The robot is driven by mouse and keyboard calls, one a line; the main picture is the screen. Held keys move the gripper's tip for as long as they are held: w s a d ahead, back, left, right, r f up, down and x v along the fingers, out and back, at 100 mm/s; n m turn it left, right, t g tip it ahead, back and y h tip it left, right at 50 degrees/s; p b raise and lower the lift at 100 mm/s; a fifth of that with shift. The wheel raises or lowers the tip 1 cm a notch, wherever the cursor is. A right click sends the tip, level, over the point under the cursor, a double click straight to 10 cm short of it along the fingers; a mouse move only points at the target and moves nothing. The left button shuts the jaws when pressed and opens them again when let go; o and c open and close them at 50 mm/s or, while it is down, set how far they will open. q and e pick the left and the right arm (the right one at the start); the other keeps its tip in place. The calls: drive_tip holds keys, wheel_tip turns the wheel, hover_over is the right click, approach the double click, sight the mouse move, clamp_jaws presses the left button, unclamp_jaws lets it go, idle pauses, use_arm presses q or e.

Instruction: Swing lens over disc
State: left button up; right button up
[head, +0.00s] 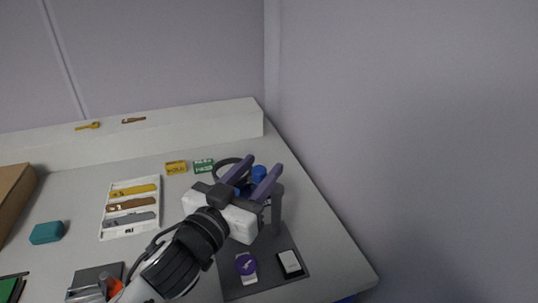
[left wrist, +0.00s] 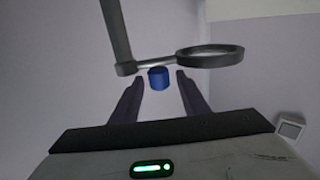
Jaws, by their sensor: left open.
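The lens is a dark ring (left wrist: 212,65) on a thin arm from a grey post (left wrist: 116,30) in the left wrist view. In the head view the ring (head: 221,163) shows partly behind my left gripper (head: 263,168). A blue cylinder (left wrist: 159,79) hangs at the lens arm, between the open fingers of my left gripper (left wrist: 160,84); it also shows in the head view (head: 259,173). I cannot tell whether a finger touches it. A purple disc (head: 246,264) lies on a pale piece on the dark mat, apart from the ring. My right gripper is out of view.
The dark mat (head: 240,287) also bears a small white-topped block (head: 290,262). A white tray (head: 105,231) with several tools, yellow (head: 176,167) and green (head: 203,166) cards and a teal block (head: 47,232) are to the left. A wall stands close to the table's right edge.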

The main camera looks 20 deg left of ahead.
use_arm(q)
drive_tip(key=shift+w+d, duration=0.2)
drive_tip(key=shift+w, duration=0.85)
drive_tip(key=shift+w+d, duration=0.2)
drive_tip(key=shift+w, duration=0.85)
clamp_jaws()
